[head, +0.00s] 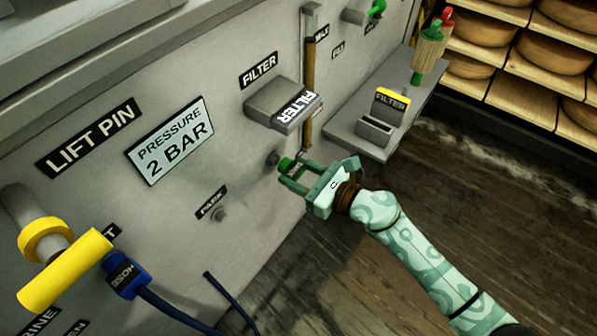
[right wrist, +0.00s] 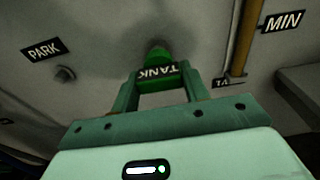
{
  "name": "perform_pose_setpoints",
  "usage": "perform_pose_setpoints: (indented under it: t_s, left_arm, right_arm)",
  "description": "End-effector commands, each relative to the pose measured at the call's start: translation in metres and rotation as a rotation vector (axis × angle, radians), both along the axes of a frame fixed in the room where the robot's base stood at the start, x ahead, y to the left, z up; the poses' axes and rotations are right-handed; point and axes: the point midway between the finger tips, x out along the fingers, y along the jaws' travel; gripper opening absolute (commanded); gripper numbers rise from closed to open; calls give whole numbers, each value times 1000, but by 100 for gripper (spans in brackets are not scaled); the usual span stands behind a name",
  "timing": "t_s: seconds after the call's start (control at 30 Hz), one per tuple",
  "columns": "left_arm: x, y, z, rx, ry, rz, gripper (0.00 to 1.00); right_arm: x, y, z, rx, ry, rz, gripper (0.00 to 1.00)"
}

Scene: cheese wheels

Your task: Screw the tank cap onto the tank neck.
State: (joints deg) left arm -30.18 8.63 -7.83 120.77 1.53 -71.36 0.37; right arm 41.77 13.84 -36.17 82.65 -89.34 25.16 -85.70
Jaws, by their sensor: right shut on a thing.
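The green tank cap (head: 286,164) is between the fingers of my right gripper (head: 293,170), which is shut on it. In the right wrist view the cap (right wrist: 157,80) carries the label TANK, upside down, and sits between the fingertips (right wrist: 157,88). The tank neck (head: 272,158) is a short grey stub on the machine panel, right in front of the cap. In the right wrist view the neck (right wrist: 157,53) shows just beyond the cap, roughly in line with it. I cannot tell whether they touch. My left gripper is not in view.
A PARK stub (head: 220,214) stands left of the neck. A FILTER block (head: 283,103) juts out above the gripper, by an upright brown gauge tube (head: 309,85). A grey shelf (head: 350,142) is to the right. A yellow handle (head: 65,270) and blue hose connector (head: 126,275) are lower left.

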Motion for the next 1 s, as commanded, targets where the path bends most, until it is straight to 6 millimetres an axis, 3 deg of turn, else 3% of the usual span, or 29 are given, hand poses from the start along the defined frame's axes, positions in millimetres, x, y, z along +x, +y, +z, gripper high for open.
perform_pose_setpoints:
  t_s: [0.97,1.0]
  left_arm:
    - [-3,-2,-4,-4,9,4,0]
    - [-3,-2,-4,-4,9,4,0]
  right_arm:
    - [13,18,0,1,1,1,23]
    - [13,18,0,1,1,1,53]
